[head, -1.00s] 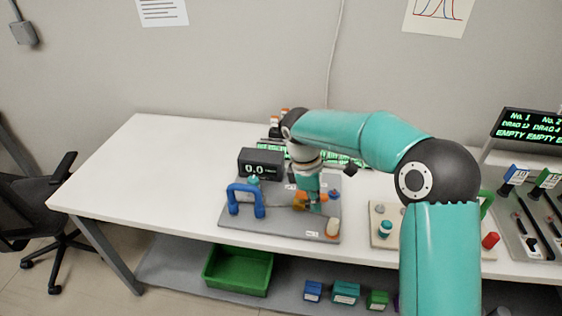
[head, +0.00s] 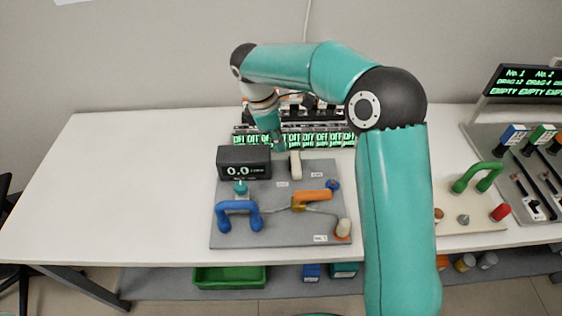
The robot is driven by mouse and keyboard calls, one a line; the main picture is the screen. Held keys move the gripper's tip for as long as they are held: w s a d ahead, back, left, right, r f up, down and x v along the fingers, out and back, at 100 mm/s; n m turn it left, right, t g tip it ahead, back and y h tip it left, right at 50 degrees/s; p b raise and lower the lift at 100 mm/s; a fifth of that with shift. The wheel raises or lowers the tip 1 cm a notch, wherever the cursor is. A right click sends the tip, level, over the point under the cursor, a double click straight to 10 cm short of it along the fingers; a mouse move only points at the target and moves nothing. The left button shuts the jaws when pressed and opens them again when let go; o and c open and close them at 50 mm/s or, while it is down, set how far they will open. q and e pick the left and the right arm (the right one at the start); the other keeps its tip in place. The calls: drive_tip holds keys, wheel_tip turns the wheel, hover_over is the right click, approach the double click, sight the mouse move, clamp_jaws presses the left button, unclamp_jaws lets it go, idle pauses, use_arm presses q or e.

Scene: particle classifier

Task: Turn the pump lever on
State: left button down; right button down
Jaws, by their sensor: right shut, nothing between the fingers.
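A grey board (head: 270,240) on the white table carries a black display (head: 244,162) reading 0.0, a blue handle (head: 238,216), and an orange lever (head: 313,195). A cream lever (head: 295,166) stands at the board's back edge, with two small white labels near its foot. The lettering is too small to read, so which lever is the pump's is not certain. My right gripper (head: 279,146) is shut and empty, pointing down just left of the cream lever; I cannot tell whether they touch. My left gripper is out of view.
A row of green OFF displays (head: 340,139) stands behind the board. A cream board (head: 475,226) with a green handle (head: 477,177) is at the right, beside a panel with switches (head: 520,180). The table's left half is clear.

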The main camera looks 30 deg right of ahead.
sight(296, 166)
drive_tip(key=x, duration=0.6)
drive_tip(key=p+x, duration=0.1)
drive_tip(key=x, duration=0.3)
drive_tip(key=shift+w+a, duration=0.3)
drive_tip(key=shift+a, duration=0.1)
drive_tip(key=shift+d, duration=0.1)
drive_tip(key=shift+n, duration=0.3)
drive_tip(key=shift+s, duration=0.1)
